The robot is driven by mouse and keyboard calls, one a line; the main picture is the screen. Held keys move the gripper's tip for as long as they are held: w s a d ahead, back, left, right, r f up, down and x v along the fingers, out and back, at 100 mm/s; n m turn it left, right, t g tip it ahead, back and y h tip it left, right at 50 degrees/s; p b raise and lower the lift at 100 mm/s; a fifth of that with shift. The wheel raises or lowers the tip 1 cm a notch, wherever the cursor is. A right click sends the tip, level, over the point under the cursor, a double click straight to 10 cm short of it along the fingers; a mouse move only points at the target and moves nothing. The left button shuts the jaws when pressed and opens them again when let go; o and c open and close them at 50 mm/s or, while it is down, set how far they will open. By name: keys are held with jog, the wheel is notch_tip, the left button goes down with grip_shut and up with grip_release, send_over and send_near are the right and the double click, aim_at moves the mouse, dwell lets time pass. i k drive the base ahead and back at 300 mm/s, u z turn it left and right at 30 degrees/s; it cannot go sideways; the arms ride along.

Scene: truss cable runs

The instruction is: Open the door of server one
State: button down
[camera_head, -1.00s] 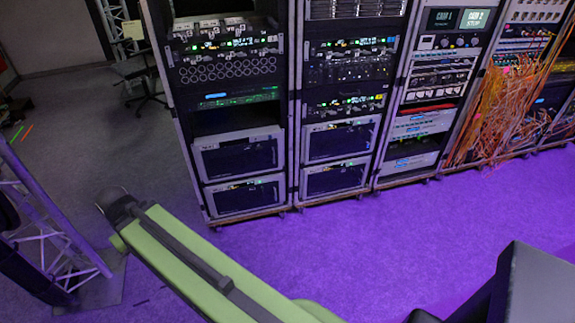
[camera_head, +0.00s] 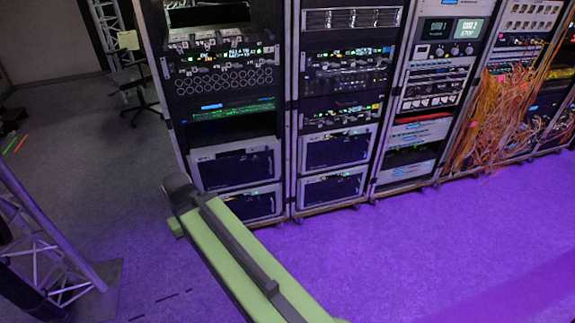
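Several tall equipment racks stand in a row, and no label that I can read marks one as server one. The left rack (camera_head: 225,80) and the second rack (camera_head: 345,78) hold lit panels, with two grey-framed boxes with dark fronts low in each. I cannot tell whether any of these fronts is a door, and none is seen standing open. A green link of my arm (camera_head: 255,275) with a dark strip crosses the lower middle, its dark end in front of the left rack's lower left corner. My gripper's fingers do not show.
A third rack (camera_head: 430,90) and a rack with hanging orange cables (camera_head: 480,125) stand to the right. A metal truss (camera_head: 50,240) stands at the lower left, and a chair (camera_head: 140,95) behind it. The purple-lit floor (camera_head: 430,240) before the racks is clear.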

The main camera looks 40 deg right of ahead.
aim_at(238, 170)
jog(key=z, duration=0.15)
jog(key=i, duration=1)
jog(key=u, duration=0.1)
